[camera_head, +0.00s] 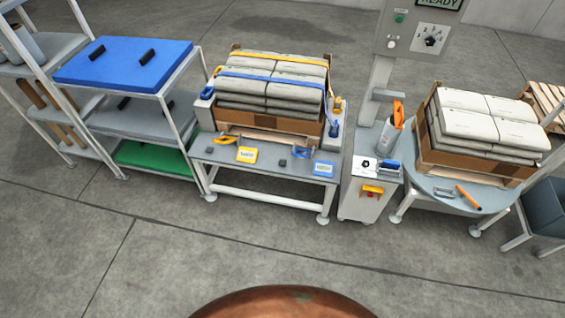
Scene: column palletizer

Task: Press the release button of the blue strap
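The blue strap (270,78) runs across the top of a stack of grey sacks (268,98) in a brown carton at the centre back. A blue fitting (333,129) shows at the stack's right side, on a grey post. A release button cannot be made out at this size. On the grey bench (215,158) in front lie a blue tag (323,168) with unreadable lettering and a blue hooked piece (302,152). Neither my left nor my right gripper is in view.
A yellow strap (287,58) also crosses the stack. A yellow tag (246,155) lies on the bench. Shelves with a blue mat (125,63) stand left. A control post (375,95) and a round table (413,184) with another sack stack stand right. The front floor is clear.

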